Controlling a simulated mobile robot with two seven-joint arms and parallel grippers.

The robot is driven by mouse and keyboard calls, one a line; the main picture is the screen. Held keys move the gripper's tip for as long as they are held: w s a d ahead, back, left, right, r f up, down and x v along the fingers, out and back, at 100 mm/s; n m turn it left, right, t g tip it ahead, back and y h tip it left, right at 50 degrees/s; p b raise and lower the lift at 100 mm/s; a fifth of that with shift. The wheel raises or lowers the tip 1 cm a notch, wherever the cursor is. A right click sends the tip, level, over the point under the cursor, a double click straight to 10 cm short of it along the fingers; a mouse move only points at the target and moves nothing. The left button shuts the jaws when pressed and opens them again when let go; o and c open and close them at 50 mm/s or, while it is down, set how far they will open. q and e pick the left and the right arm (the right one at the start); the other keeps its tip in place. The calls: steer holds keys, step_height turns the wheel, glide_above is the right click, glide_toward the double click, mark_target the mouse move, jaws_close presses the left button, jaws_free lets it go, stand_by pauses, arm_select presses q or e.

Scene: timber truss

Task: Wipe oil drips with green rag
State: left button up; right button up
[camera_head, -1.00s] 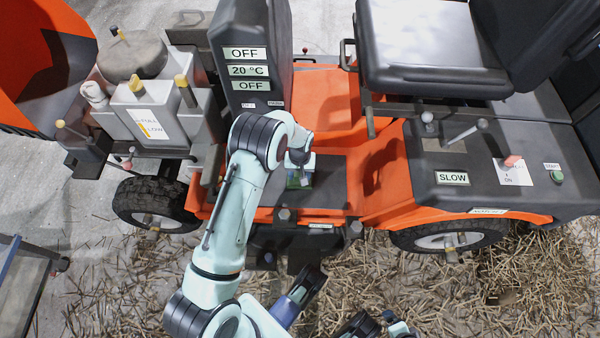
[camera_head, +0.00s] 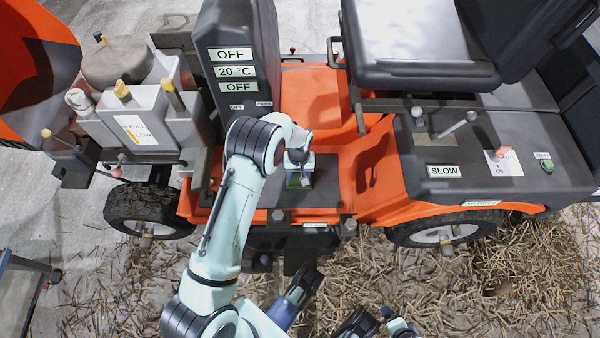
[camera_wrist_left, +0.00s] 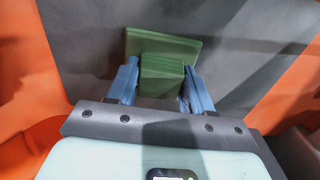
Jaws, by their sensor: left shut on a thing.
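The green rag (camera_wrist_left: 165,68) is a folded pad between the two blue fingers of my left gripper (camera_wrist_left: 163,85) in the left wrist view. The gripper is shut on it. In the head view my left gripper (camera_head: 299,178) points down over the dark floor plate (camera_head: 330,185) of the orange machine, with a bit of green showing at its tip. The rag's lower part appears to lie flat against the dark surface; firm contact is hard to tell. Oil drips cannot be made out; shadow and the gripper cover part of the plate.
A dark panel with OFF and 20 °C labels (camera_head: 238,72) stands left of my forearm. The seat (camera_head: 415,75) and its lever console (camera_head: 460,160) are at right. A grey tank (camera_head: 140,115) is at left. Straw (camera_head: 480,280) covers the ground in front.

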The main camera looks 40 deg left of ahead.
arm_select(q)
steer(key=shift+s+a+f, duration=0.1)
steer(key=shift+s+a, duration=0.75)
steer(key=shift+a, duration=0.1)
steer(key=shift+w+d, duration=1.05)
steer(key=shift+d, duration=0.2)
steer(key=shift+s+a, duration=1.1)
steer(key=shift+a, duration=0.15)
steer(key=shift+w+d, duration=0.6)
steer(key=shift+d, duration=0.05)
steer(key=shift+w+d+b, duration=0.35)
steer(key=shift+w+d, duration=0.15)
steer(key=shift+d, duration=0.1)
steer(key=shift+s+a+p, duration=0.4)
steer(key=shift+s+a, duration=0.7)
steer(key=shift+a, duration=0.15)
steer(key=shift+r, duration=0.2)
steer(key=shift+r+p, duration=1.75)
steer(key=shift+r, duration=1.2)
